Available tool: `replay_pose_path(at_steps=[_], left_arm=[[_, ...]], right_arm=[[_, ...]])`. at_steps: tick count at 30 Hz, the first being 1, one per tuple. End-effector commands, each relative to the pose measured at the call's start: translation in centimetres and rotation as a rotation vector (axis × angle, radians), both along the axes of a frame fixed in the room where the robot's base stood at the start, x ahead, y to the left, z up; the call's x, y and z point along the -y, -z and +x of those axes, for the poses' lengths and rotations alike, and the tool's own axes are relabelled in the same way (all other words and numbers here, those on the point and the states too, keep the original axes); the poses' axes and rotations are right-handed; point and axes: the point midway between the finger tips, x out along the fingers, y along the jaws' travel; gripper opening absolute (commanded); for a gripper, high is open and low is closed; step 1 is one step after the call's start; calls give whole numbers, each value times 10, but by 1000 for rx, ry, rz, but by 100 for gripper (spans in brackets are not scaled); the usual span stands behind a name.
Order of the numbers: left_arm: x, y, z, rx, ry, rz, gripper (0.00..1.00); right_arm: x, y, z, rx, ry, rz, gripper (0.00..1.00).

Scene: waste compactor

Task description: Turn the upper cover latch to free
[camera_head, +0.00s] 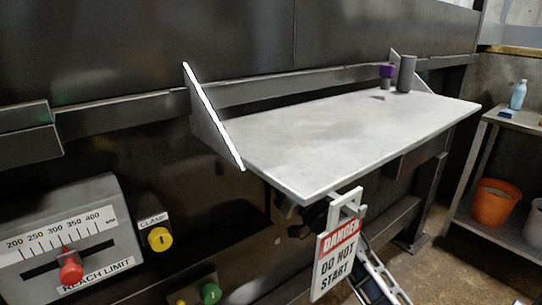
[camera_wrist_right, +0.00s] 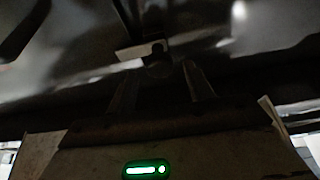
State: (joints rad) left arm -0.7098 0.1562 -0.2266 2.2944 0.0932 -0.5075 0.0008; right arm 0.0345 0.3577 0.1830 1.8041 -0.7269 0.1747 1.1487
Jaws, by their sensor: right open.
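In the right wrist view, my right gripper (camera_wrist_right: 160,88) points into a dark space with its two fingers apart. Just beyond the fingertips is a dark rounded piece (camera_wrist_right: 155,58) beside a short pale bar (camera_wrist_right: 138,50). It may be the upper cover latch, but the view is too dark to be sure. The piece lies roughly in line with the gap between the fingers. I cannot tell whether they touch it. In the head view, the latch is not recognisable, and the shelf and hanging sign hide much of the space below. My left gripper is in neither view.
A grey shelf (camera_head: 340,130) juts out, with a purple item (camera_head: 387,72) and a dark cylinder (camera_head: 406,74) at its far end. A "DANGER DO NOT START" sign (camera_head: 336,258) hangs at its front edge. A reach-limit slider (camera_head: 70,268) and yellow clamp button (camera_head: 160,239) are lower left.

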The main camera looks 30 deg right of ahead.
Motion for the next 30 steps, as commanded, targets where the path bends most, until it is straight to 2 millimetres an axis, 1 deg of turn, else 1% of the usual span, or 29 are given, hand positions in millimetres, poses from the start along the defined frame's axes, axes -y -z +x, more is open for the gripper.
replay_pose_path(at_steps=[1, 3, 7, 11, 18, 19, 20, 21, 23, 30], left_arm=[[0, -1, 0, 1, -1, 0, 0], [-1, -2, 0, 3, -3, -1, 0], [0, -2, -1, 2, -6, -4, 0], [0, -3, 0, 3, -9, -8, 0], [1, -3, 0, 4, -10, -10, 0], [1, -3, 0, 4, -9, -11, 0], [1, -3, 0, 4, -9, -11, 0], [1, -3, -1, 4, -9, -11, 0], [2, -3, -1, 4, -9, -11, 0], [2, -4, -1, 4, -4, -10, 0]], right_arm=[[0, -5, 9, 2, -1, -1, 52], [-1, -8, 18, 1, 0, -1, 52], [-2, -12, 29, 0, 0, 0, 52], [-2, -14, 33, 0, 0, -1, 52], [-3, -14, 34, -1, 0, 0, 52], [-3, -14, 34, -1, 0, 0, 47], [-3, -14, 34, 0, 0, 0, 38], [-3, -14, 34, 0, 0, 0, 27], [-3, -14, 34, 0, 0, 0, 10], [-3, -14, 33, 0, 0, -9, 10]])
